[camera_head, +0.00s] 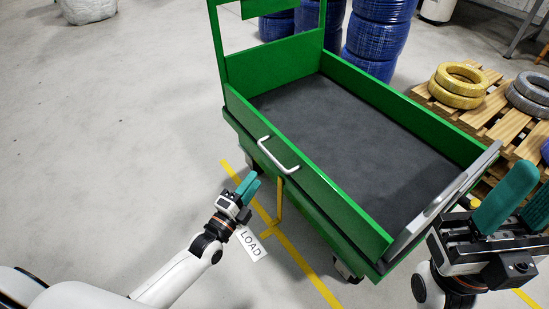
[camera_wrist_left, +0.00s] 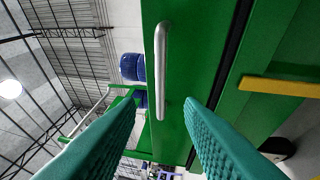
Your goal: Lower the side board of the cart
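The green cart (camera_head: 345,225) stands in the middle with its near side board (camera_head: 330,195) raised. A silver handle (camera_head: 278,155) is fixed to that board; it also shows in the left wrist view (camera_wrist_left: 161,70). A yellow latch bar (camera_head: 279,200) is below the handle and also shows in the wrist view (camera_wrist_left: 280,87). My left gripper (camera_head: 249,186) is open and empty, just outside the board, left of and below the handle without touching it. My right gripper (camera_head: 520,200) is open and empty beside the cart's near right end.
The cart bed (camera_head: 350,130) is dark and empty. A wooden pallet (camera_head: 500,120) with yellow coils (camera_head: 458,85) is at right. Blue coil stacks (camera_head: 378,35) stand behind. Floor at left is clear.

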